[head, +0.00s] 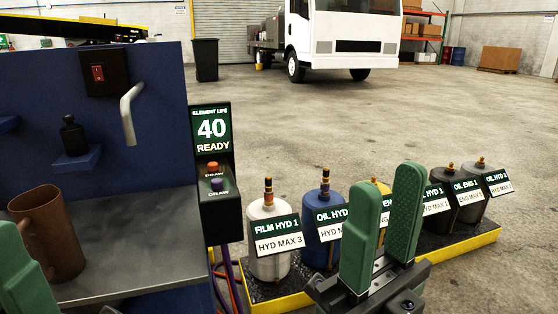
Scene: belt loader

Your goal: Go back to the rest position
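My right gripper (384,180) stands upright at lower centre, in front of the row of canisters. Its two green fingers are apart with nothing between them. Part of my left gripper (22,270) shows at the lower left edge, in front of a brown mug (62,235) on the grey bench top (135,235). The rest of it is cut off by the frame, so its opening cannot be told.
Labelled canisters, including a white one (268,240) and a blue one (323,225), stand on a yellow-edged tray (470,243). A display post (212,130) reads "40 READY". A blue panel (40,95) rises at left. Open floor leads to a white truck (345,30).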

